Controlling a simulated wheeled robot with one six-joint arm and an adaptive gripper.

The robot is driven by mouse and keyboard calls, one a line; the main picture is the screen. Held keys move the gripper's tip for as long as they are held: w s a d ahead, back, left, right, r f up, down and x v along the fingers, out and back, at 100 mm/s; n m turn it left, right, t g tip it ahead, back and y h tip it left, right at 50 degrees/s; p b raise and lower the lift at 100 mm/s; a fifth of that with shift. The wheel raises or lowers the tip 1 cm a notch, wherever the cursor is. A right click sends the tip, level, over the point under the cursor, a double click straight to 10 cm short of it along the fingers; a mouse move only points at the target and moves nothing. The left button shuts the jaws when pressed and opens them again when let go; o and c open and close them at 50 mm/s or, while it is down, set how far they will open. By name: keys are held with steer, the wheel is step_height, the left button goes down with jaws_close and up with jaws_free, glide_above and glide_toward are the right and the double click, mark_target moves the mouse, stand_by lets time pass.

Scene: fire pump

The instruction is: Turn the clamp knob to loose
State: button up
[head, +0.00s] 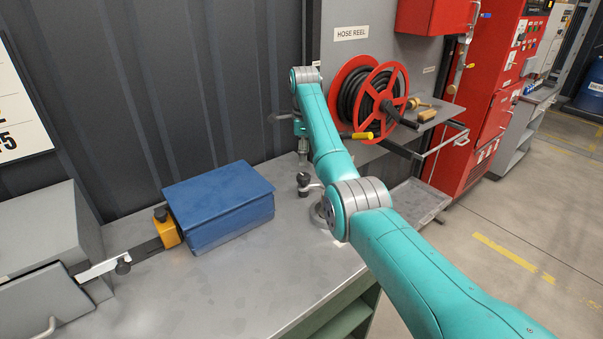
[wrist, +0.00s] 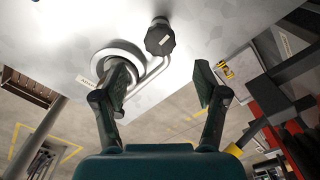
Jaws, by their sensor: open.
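A black lobed knob (wrist: 160,40) shows in the wrist view, ahead of my open gripper (wrist: 161,85) and apart from its fingers. A bent metal rod and a round grey ring-shaped base (wrist: 118,58) lie beside it on the bench. In the head view a dark knob (head: 304,179) stands on the bench just left of my arm, near a round base (head: 318,213) that my arm partly covers. My gripper (head: 303,155) hangs above the bench behind this knob, small and partly hidden. I cannot read which is the clamp knob.
A blue box (head: 218,207) and a yellow block (head: 166,228) stand on the grey bench (head: 270,285). A red hose reel (head: 375,100) hangs at the back wall. Red cabinets (head: 490,90) stand at the right. The bench front is clear.

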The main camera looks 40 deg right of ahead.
mark_target(304, 175)
step_height(304, 175, down, 8)
stand_by(0.4)
steer(key=c, duration=1.2)
